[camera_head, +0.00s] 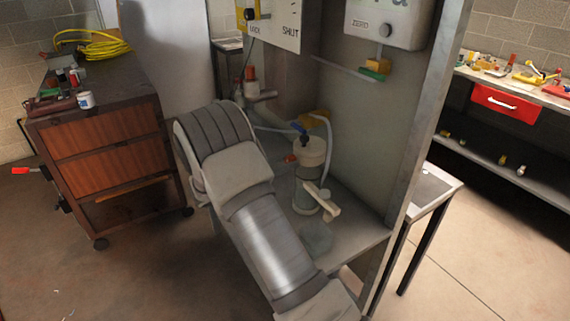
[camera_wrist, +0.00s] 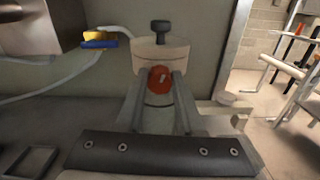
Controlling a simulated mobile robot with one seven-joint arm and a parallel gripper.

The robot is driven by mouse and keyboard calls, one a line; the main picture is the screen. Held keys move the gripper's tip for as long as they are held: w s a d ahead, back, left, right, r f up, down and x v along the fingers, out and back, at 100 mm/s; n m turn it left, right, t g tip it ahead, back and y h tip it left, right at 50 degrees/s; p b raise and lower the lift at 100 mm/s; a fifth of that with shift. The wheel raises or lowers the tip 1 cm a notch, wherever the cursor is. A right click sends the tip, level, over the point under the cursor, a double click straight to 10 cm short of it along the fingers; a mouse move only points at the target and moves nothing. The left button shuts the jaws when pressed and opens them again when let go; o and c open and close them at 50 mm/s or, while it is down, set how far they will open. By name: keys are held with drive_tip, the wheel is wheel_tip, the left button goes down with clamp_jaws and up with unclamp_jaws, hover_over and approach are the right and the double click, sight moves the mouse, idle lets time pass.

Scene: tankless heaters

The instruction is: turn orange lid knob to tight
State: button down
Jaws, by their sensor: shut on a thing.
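The orange knob (camera_wrist: 160,80) sits on the front of a pale lid (camera_wrist: 161,55) in the wrist view, with a small light mark on its face. The lid tops a clear canister and has a black knob (camera_wrist: 160,31) above. My gripper (camera_wrist: 161,76) is shut on the orange knob, one grey finger on each side. In the head view the canister (camera_head: 309,188) stands on the bench behind my arm.
A yellow and blue valve (camera_wrist: 99,39) with a pale hose is left of the canister. The grey panel (camera_head: 363,140) stands close behind. A wooden cabinet (camera_head: 105,150) is at the left.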

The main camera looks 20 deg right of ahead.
drive_tip(key=shift+s+f+m+b, duration=0.1)
drive_tip(key=shift+f+m+b, duration=0.05)
drive_tip(key=shift+m+b, duration=4.5)
drive_tip(key=shift+f+m+b, duration=0.15)
drive_tip(key=shift+m+b, duration=4.5)
drive_tip(key=shift+r, duration=0.1)
drive_tip(key=c, duration=0.5)
unclamp_jaws()
drive_tip(key=shift+c, duration=0.2)
drive_tip(key=s+a+p, duration=0.3)
drive_tip(key=a, duration=1.4)
drive_tip(key=shift+s, duration=0.2)
